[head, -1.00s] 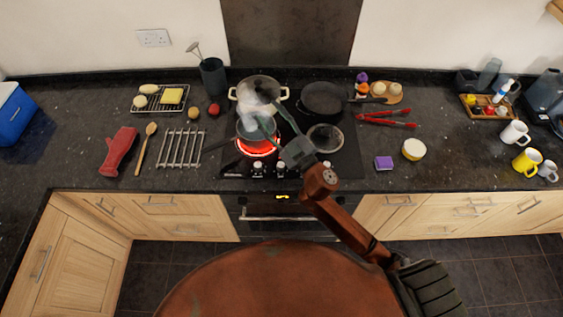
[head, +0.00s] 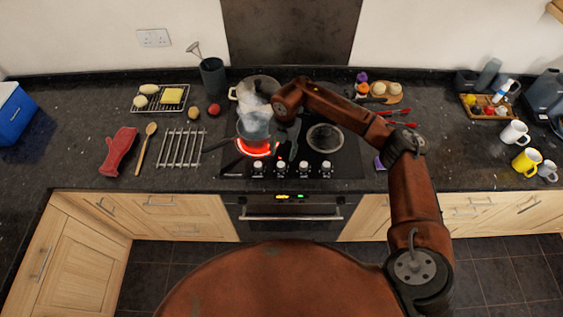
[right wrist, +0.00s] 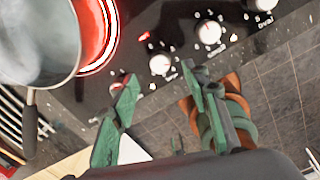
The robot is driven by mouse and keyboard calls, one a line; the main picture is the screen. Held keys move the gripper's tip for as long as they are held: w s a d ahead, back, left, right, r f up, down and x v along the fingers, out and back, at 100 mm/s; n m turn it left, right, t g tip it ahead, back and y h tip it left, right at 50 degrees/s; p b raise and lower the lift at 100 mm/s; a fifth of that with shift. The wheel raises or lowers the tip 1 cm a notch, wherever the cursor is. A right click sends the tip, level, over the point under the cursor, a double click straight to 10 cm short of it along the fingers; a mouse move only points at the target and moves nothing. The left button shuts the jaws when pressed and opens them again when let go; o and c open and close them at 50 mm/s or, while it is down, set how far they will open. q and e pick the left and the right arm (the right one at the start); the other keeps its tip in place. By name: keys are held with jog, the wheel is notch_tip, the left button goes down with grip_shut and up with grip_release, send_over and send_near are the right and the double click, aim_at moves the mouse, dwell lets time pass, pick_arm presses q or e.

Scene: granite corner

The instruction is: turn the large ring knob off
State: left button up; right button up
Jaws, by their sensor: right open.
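A large ring (head: 256,150) glows red at the front left of the black hob, with a saucepan (head: 253,128) on it; both show in the right wrist view, as the ring (right wrist: 103,40) and saucepan (right wrist: 38,40). White-and-metal knobs line the hob's front edge, including the leftmost (head: 258,168) and the second (head: 281,168). Which knob serves the ring is not clear. My right gripper (right wrist: 159,73) is open and empty; its green fingers point towards the second knob (right wrist: 160,63), which shows between their tips. The leftmost knob is partly behind one finger. My left gripper is out of view.
A lidded pot (head: 245,92) stands behind the saucepan. My right arm covers most of the frying pan. The oven front (head: 290,214) is below the knobs.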

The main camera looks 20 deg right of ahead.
aim_at(281, 163)
jog(key=f, duration=0.5)
jog(key=f+p, duration=0.1)
jog(key=f, duration=0.1)
jog(key=shift+a+f, duration=0.2)
jog(key=shift+a, duration=0.05)
jog(key=shift+c, duration=0.6)
grip_shut()
jog(key=shift+w, duration=0.1)
